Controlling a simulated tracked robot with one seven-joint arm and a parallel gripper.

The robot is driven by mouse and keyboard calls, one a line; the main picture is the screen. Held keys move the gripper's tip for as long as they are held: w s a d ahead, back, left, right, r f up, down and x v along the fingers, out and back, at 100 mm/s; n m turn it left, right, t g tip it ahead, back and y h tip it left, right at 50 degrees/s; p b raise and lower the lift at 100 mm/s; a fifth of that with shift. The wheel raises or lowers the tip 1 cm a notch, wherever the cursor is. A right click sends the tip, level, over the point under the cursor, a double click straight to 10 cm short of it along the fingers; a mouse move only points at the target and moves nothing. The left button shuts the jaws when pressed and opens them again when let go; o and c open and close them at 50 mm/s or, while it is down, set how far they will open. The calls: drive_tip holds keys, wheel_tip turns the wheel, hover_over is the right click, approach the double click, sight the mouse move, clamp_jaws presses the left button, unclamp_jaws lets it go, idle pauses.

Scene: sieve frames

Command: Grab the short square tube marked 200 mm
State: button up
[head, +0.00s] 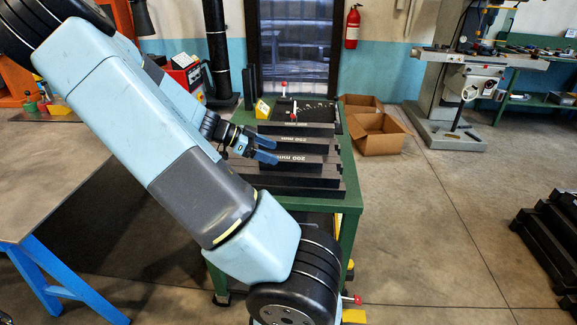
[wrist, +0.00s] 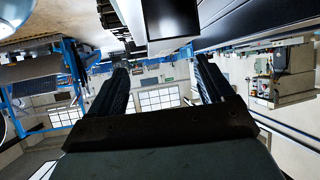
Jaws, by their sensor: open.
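In the wrist view the two dark fingers (wrist: 162,72) are spread apart with nothing visibly held. A dark square end with a pale side (wrist: 172,22) shows beyond them; I cannot tell which tube it is.
A tube marked 250 mm (head: 314,142) lies just behind, with longer tubes around it. The green bench (head: 348,188) also carries a small yellow item (head: 262,109). Cardboard boxes (head: 376,138) stand to the right. A blue-legged table (head: 40,190) is at left.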

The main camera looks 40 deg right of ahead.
sight(287, 158)
drive_tip(key=shift+x, duration=3.35)
drive_tip(key=shift+w, duration=0.15)
drive_tip(key=shift+c, duration=0.3)
clamp_jaws()
